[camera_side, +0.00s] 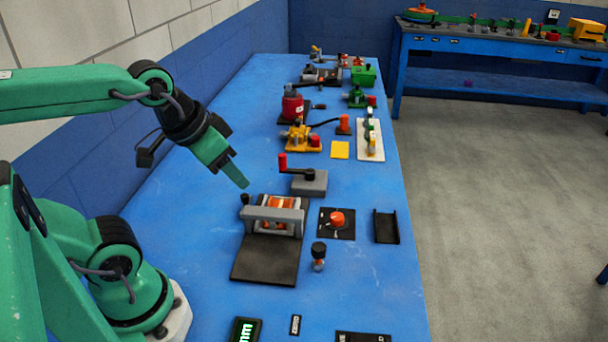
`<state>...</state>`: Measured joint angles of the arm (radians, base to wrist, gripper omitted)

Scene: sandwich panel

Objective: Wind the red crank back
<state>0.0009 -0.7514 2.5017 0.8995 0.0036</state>
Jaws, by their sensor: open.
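The red crank (282,160) is an upright red handle on a dark arm. The arm runs to a black hub on a grey block (311,184) in the middle of the blue table. The handle stands at the left end of the arm. My gripper (241,184) is open and empty, in the air to the left of the crank and apart from it. Its fingers point down and to the right. From this side the gap between the fingers is hard to see.
In front of the crank stands a grey frame (272,214) with orange parts on a black plate. A red knob (337,219) and a black tray (386,227) lie to the right. A yellow device (301,137) and a red canister (292,106) stand behind. Bare table lies left of the gripper.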

